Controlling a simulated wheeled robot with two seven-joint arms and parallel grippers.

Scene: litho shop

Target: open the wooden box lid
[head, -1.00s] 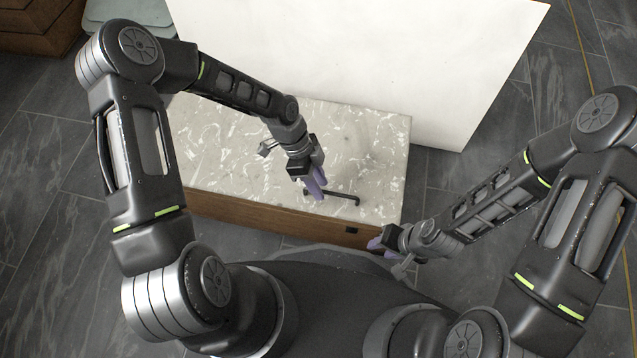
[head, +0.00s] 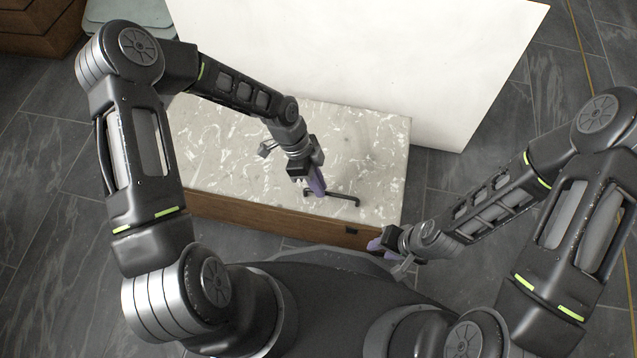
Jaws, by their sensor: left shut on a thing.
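The wooden box (head: 265,220) stands in front of me in the head view, with brown wooden sides and a pale, speckled, stone-like lid (head: 225,150) lying on top. A thin dark bar handle (head: 345,197) sits on the lid near its front edge. My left gripper (head: 317,187) is above the lid, its purple fingers closed on the left part of the handle. My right gripper (head: 378,243) is low at the front right corner of the box, beside the front face; whether its purple fingers are open or shut is not clear.
A large white panel (head: 360,60) stands right behind the box. A grey-green object (head: 130,12) and brown wooden furniture (head: 35,25) are at the top left. Dark tiled floor (head: 45,200) is clear left and right of the box.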

